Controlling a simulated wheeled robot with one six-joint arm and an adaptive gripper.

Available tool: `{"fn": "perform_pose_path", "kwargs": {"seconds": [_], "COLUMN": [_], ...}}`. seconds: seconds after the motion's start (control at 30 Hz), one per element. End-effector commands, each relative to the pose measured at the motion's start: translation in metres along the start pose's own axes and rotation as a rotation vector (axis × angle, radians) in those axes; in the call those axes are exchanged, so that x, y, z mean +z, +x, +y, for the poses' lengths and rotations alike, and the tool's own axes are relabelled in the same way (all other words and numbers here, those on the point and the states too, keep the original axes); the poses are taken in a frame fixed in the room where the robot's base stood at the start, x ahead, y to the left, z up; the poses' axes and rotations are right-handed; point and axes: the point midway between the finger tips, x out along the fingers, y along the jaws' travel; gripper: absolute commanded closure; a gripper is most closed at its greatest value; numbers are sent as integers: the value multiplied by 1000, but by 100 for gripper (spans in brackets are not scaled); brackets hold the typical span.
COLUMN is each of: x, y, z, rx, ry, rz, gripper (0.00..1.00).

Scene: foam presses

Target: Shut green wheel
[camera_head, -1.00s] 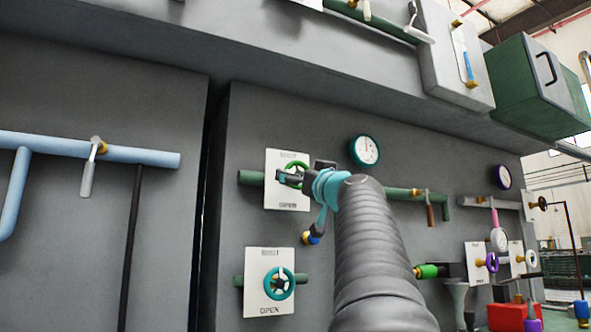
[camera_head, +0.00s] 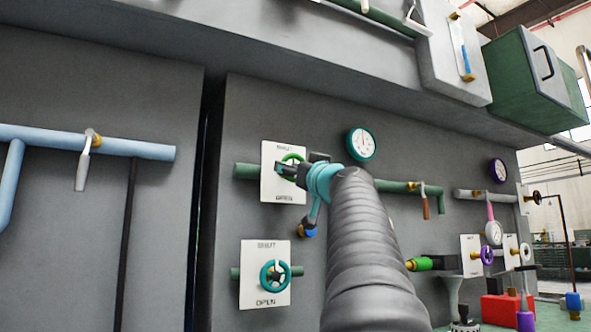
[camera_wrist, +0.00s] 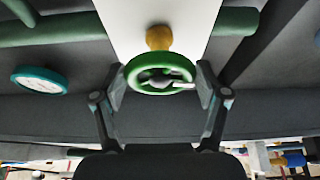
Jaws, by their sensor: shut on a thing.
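The green wheel (camera_wrist: 160,88) sits on a brass stem in front of a white plate in the wrist view. In the head view the green wheel (camera_head: 291,158) shows partly behind my gripper (camera_head: 291,172). The white plate (camera_head: 271,190) reads SHUT at the top and OPEN at the bottom. In the wrist view my gripper (camera_wrist: 160,86) has one finger on each side of the wheel's rim and is shut on it. My arm hides part of the wheel and plate in the head view.
A teal wheel (camera_head: 274,277) on a similar plate is below. A teal gauge (camera_head: 361,144) is up and right of the green wheel. A green pipe (camera_head: 246,171) runs along the panel. A lever valve (camera_head: 425,200) is to the right.

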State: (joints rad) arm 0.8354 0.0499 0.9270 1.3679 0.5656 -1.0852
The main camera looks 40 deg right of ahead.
Motion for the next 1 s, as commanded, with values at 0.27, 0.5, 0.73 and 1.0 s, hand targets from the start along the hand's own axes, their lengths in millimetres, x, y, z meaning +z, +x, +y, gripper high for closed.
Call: {"fn": "perform_pose_path", "kwargs": {"seconds": [0.27, 0.5, 0.73, 1.0], "x": [-2, -3, -3, -2], "y": [1, 1, 1, 1], "z": [-2, -3, -3, -3], "rx": [60, 138, 192, 248], "ry": [145, 333, 465, 595], "rz": [-1, -1, -1, -1], "gripper": [61, 61, 61, 61]}}
